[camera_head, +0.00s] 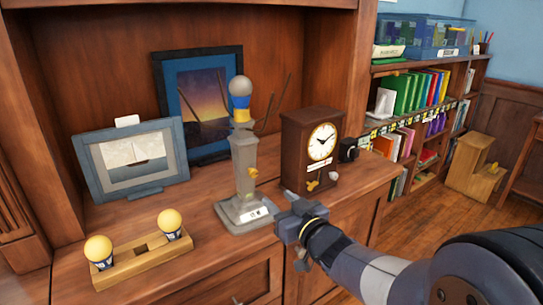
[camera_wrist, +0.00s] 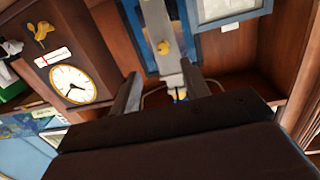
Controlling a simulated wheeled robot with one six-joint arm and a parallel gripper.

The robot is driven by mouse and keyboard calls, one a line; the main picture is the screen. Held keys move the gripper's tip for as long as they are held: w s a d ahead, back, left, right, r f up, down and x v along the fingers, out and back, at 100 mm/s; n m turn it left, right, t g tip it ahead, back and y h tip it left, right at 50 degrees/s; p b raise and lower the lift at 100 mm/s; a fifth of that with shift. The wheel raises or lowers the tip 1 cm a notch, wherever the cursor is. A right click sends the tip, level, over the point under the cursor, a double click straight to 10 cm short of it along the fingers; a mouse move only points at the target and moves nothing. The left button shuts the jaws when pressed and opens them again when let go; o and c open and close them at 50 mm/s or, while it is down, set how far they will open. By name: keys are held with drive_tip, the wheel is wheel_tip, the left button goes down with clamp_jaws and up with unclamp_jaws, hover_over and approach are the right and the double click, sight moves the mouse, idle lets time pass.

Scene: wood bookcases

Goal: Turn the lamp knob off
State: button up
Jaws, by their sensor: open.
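The lamp (camera_head: 245,165) is a grey post on a square base with a white label, standing on the cabinet top. Its round bulb (camera_head: 240,87) looks grey and unlit above a yellow collar. A small gold knob (camera_head: 253,173) sits on the right side of the post. My gripper (camera_head: 284,212) is open and empty, in front and to the right of the lamp base, apart from the knob and lower than it. In the wrist view, the post and gold knob (camera_wrist: 163,47) appear beyond the gap between my open fingers (camera_wrist: 160,80).
A brown clock (camera_head: 308,150) with a gold key stands close right of the lamp. Framed pictures (camera_head: 130,160) stand behind and left. A wooden holder (camera_head: 145,262) with two yellow bulbs lies front left. A bookcase (camera_head: 425,110) stands at the right.

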sight(255, 174)
drive_tip(key=x, duration=0.4)
drive_tip(key=r+x, duration=0.1)
drive_tip(key=x, duration=0.7)
drive_tip(key=shift+r+b, duration=0.15)
drive_tip(key=shift+b, duration=0.25)
drive_tip(key=shift+c, duration=0.4)
drive_tip(key=c, duration=0.9)
drive_tip(key=shift+n, duration=0.3)
clamp_jaws()
